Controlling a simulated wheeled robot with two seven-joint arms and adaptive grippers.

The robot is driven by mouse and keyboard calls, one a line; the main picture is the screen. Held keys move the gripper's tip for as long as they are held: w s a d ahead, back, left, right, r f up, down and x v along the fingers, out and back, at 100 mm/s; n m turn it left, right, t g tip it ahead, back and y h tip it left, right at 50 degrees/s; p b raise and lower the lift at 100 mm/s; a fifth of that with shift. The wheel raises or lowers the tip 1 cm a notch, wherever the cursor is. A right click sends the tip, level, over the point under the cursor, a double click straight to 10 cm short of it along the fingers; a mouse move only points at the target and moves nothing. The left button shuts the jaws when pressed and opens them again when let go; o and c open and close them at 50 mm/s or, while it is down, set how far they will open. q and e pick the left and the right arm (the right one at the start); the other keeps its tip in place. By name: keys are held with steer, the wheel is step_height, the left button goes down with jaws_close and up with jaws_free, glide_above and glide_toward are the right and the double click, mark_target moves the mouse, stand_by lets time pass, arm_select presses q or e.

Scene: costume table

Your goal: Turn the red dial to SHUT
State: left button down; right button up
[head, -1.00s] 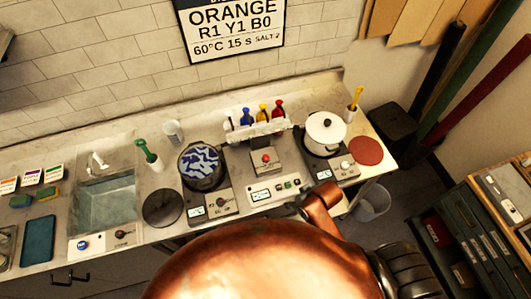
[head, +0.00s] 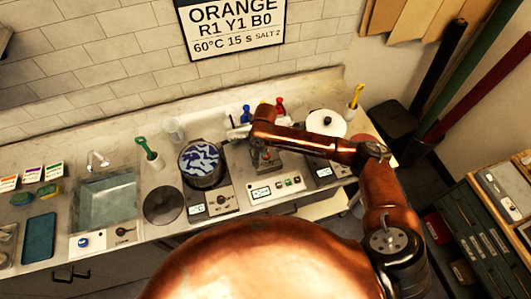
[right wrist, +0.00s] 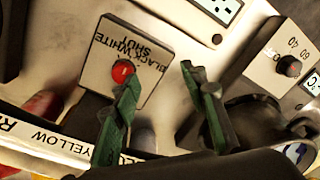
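The red dial (right wrist: 122,71) sits on a pale square plate (right wrist: 101,60) in the right wrist view. The plate carries the words BLACK, WHITE and SHUT, upside down in this view. A small pale mark shows on the dial; which word it points at I cannot tell. My right gripper (right wrist: 162,82) is open, with two green fingers apart. One finger overlaps the plate just beside the dial; the other is well to the right, off the plate. Contact with the dial is unclear. In the head view my right arm covers most of the dial's box. My left gripper is not in view.
A rack with coloured bottles (head: 280,104) stands behind the dial. A pot with blue-patterned contents (head: 200,159) is to the left, and a white lidded pot (head: 327,122) to the right, partly behind my arm. A control panel (head: 276,190) lies in front.

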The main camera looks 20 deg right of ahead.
steer(key=shift+m+h, duration=0.4)
steer(key=shift+h, duration=0.1)
steer(key=w+d+r, duration=0.1)
steer(key=w, duration=0.1)
steer(key=w+d+r, duration=0.1)
steer(key=d+r, duration=0.1)
steer(key=shift+w+d+r, duration=0.15)
steer(key=shift+w+d, duration=0.15)
steer(key=shift+w, duration=0.1)
steer(key=shift+d, duration=0.1)
steer(key=shift+f+p, duration=0.65)
steer(key=shift+f, duration=3.1)
steer(key=shift+c, duration=0.5)
